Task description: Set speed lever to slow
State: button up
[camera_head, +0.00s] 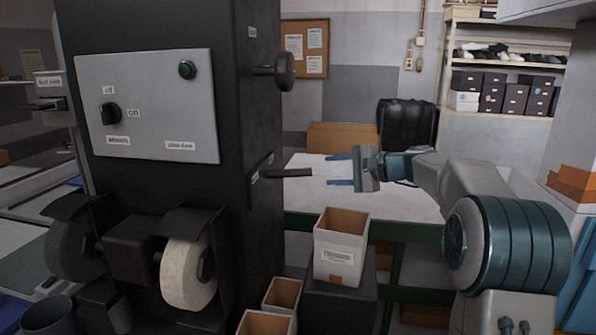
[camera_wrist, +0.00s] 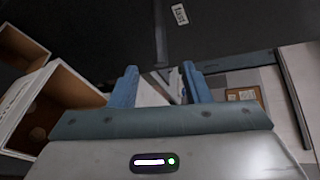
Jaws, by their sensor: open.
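The speed lever (camera_head: 290,173) is a short black bar. It sticks out to the right from the side of the black machine (camera_head: 258,120), roughly level, with small white labels beside its base. My gripper (camera_head: 330,170) is open and empty to the right of the lever. Its two blue fingers point left at the machine, and the lever's tip lies just short of them in the picture. In the wrist view my gripper (camera_wrist: 158,78) faces the dark machine side, where a label (camera_wrist: 180,14) reads "fast".
A black knob (camera_head: 284,71) sticks out above the lever. A labelled white box (camera_head: 340,250) stands below my gripper, with open cardboard boxes (camera_head: 283,294) nearer the machine. A white-topped table (camera_head: 310,205) lies behind. Two grinding wheels (camera_head: 188,265) are on the machine's front.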

aim_at(302, 173)
jog(key=p+x, duration=0.3)
jog(key=x, duration=0.9)
jog(key=shift+w+a+p, duration=0.1)
jog(key=shift+a+p, duration=0.1)
jog(key=shift+p, duration=0.2)
grip_shut()
